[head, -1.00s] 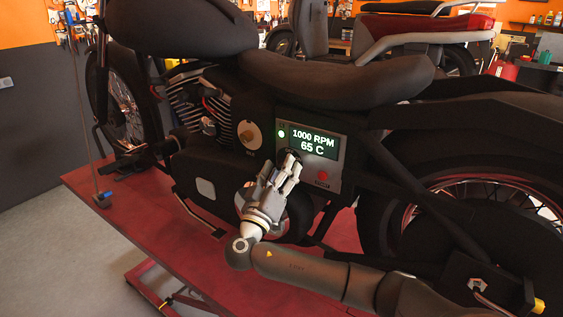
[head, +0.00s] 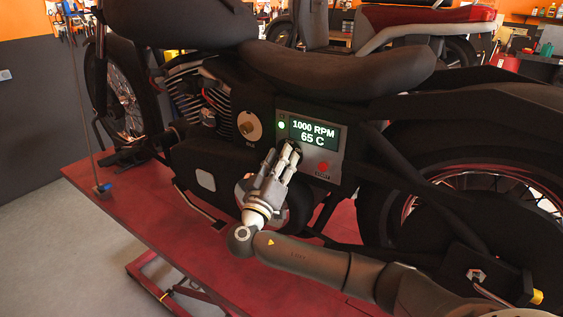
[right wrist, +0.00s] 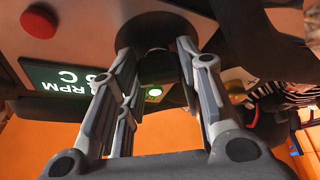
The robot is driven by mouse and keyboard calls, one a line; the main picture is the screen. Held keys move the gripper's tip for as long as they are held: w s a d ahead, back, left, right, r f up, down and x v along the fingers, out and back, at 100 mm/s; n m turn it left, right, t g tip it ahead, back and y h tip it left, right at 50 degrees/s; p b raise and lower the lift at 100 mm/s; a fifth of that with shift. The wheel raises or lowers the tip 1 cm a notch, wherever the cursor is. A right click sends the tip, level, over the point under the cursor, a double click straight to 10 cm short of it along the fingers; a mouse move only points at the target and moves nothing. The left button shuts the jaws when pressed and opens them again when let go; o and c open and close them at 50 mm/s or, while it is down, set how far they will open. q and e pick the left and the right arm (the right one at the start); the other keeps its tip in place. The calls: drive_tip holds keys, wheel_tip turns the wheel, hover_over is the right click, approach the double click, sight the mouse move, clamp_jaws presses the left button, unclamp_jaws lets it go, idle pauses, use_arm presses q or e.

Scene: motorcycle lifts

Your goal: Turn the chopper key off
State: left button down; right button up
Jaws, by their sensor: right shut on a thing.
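The chopper's control panel (head: 308,160) has a lit display (head: 315,132) reading 1000 RPM and 65 C, a green light (head: 281,125) and a red button (head: 323,167). My right gripper (head: 290,149) is at the panel just below the display. In the right wrist view its fingers (right wrist: 158,60) close around a dark part (right wrist: 155,68) in front of a round black disc (right wrist: 158,28). This looks like the chopper key; its shape and angle are mostly hidden. The green light (right wrist: 155,92) shows between the fingers. My left gripper is out of view.
The black chopper stands on a red lift platform (head: 130,209). A brass-coloured round fitting (head: 247,127) is left of the panel. The rear wheel (head: 470,215) is to the right, the seat (head: 340,75) above. Another motorcycle (head: 430,20) stands behind.

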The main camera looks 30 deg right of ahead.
drive_tip(key=shift+f+n+t+y+b, duration=0.2)
drive_tip(key=shift+n+b, duration=0.35)
drive_tip(key=shift+b, duration=0.7)
drive_tip(key=shift+f+n+t+y+b, duration=0.15)
drive_tip(key=shift+n+y+b, duration=0.3)
drive_tip(key=shift+b, duration=0.8)
drive_tip(key=shift+r+n, duration=0.1)
drive_tip(key=shift+n, duration=0.4)
drive_tip(key=shift+r+n+b, duration=0.15)
drive_tip(key=shift+n+b, duration=0.15)
drive_tip(key=shift+n, duration=0.1)
drive_tip(key=shift+r+n+y+p, duration=0.25)
drive_tip(key=shift+n+y+p, duration=0.25)
drive_tip(key=shift+n, duration=0.4)
drive_tip(key=n+y+p, duration=0.1)
drive_tip(key=n+p, duration=0.2)
drive_tip(key=n+y+p, duration=0.1)
drive_tip(key=n+p, duration=0.2)
drive_tip(key=p, duration=0.1)
drive_tip(key=shift+r+p, duration=0.15)
drive_tip(key=shift+p, duration=0.15)
drive_tip(key=shift+f+n+y+p, duration=0.25)
drive_tip(key=shift+n+y+p, duration=0.1)
drive_tip(key=shift+n+p, duration=0.65)
